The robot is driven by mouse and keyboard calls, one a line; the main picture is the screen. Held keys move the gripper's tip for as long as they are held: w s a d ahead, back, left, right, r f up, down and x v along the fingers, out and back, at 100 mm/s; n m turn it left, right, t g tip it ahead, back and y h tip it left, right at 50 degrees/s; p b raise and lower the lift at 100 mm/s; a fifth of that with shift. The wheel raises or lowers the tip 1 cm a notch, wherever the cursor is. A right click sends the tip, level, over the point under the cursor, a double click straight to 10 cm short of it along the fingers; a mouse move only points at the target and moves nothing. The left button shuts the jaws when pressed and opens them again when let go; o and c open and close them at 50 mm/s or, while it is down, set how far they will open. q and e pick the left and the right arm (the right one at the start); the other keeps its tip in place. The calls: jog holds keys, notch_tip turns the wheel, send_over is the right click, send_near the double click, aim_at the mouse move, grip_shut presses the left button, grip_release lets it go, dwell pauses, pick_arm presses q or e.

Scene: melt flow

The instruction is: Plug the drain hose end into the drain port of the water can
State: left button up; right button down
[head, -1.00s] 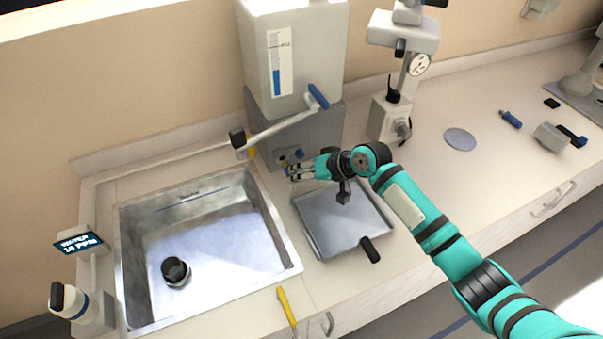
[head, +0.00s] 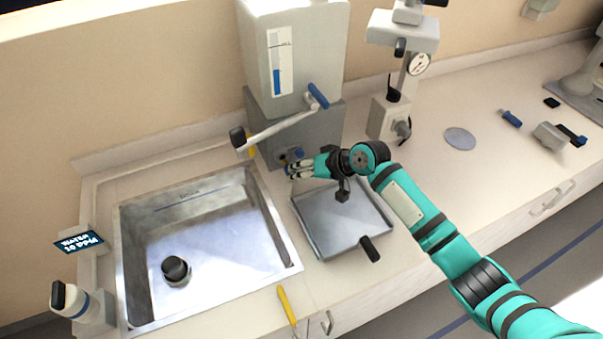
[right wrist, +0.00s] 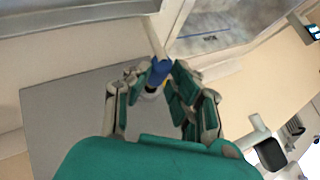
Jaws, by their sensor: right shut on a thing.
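The white water can (head: 296,55) with a blue level gauge stands on a grey block (head: 322,130) against the wall. A blue-handled tap (head: 317,96) and a long pale arm are on its front. My right gripper (head: 291,170) is at the block's lower front, close to small blue and brass-coloured fittings. In the right wrist view, its fingers (right wrist: 163,88) are closed around a blue piece, which I take for the drain hose end (right wrist: 159,71); a pale tube runs up from it. A pale ring is just below it; I cannot tell whether they join. My left gripper is not in view.
A steel sink (head: 205,240) with a dark drain cup (head: 176,270) is at left. A grey tray (head: 335,225) with a black handle lies under my right forearm. A stand with a dial (head: 418,65) is right of the can. A yellow-handled tool (head: 287,305) lies at the front edge.

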jog(key=shift+w+a+b, duration=0.25)
jog(key=shift+w+b, duration=0.15)
jog(key=shift+w, duration=0.25)
jog(key=shift+w+a+b, duration=0.25)
jog(key=shift+w+b, duration=0.15)
jog(key=shift+w, duration=0.25)
jog(key=c, duration=1.1)
grip_release()
jog(key=shift+s+d+p, duration=0.4)
jog(key=shift+s+p, duration=0.45)
jog(key=shift+s, duration=0.05)
jog(key=shift+s+d+p, duration=0.35)
jog(key=shift+s+p, duration=0.55)
jog(key=shift+s, duration=0.05)
jog(key=shift+s+d+p, duration=0.4)
jog(key=shift+s+p, duration=0.45)
jog(key=shift+s, duration=0.05)
